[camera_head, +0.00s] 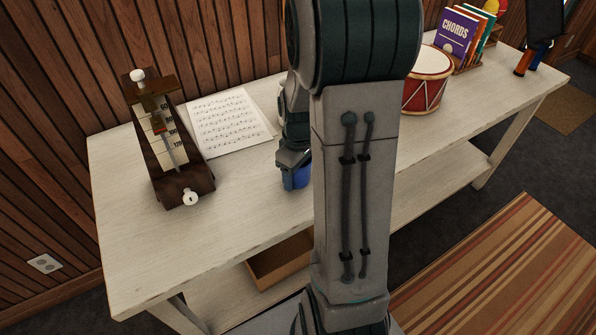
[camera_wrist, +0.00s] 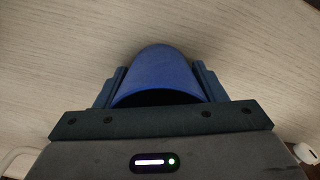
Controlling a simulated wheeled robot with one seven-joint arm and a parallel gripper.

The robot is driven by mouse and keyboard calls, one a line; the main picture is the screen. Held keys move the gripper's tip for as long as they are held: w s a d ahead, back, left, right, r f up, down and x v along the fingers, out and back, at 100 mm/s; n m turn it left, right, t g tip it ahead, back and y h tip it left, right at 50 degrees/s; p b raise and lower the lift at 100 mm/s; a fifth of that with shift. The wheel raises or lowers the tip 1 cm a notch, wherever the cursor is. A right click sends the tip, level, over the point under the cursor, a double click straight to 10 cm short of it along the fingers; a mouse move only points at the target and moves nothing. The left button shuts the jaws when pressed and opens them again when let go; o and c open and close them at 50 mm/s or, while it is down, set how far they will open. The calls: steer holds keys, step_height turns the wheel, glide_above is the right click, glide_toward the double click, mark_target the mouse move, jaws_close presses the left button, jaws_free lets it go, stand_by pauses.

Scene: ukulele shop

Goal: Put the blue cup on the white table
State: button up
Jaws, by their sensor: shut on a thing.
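The blue cup (camera_wrist: 160,72) is between the two fingers of my gripper (camera_wrist: 160,90) in the wrist view. My gripper is shut on it, with a finger against each side. In the head view the blue cup (camera_head: 297,178) shows partly below my gripper (camera_head: 293,160), over the white table (camera_head: 240,215). My arm hides part of the cup and the tabletop to its right. The pale tabletop fills the background of the wrist view. I cannot tell whether the cup touches the tabletop.
A wooden metronome (camera_head: 165,145) stands left on the table, beside sheet music (camera_head: 228,120). A red drum (camera_head: 427,82) and a book rack (camera_head: 468,38) stand to the right. A brown box (camera_head: 282,260) sits on the lower shelf. The front left tabletop is clear.

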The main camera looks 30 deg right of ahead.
steer(key=shift+f, duration=0.25)
steer(key=o, duration=1)
steer(key=shift+r, duration=0.1)
step_height(320, 180, up, 12)
steer(key=p, duration=0.1)
steer(key=s+a+r+m+t, duration=0.1)
steer(key=s+a, duration=0.3)
steer(key=s+a+r+m, duration=0.1)
steer(key=s+a+m, duration=0.1)
steer(key=s+a, duration=0.2)
steer(key=s+a+r+m+t, duration=0.1)
steer(key=s+a+m, duration=0.1)
steer(key=s+a, duration=0.2)
steer(key=shift+t, duration=0.3)
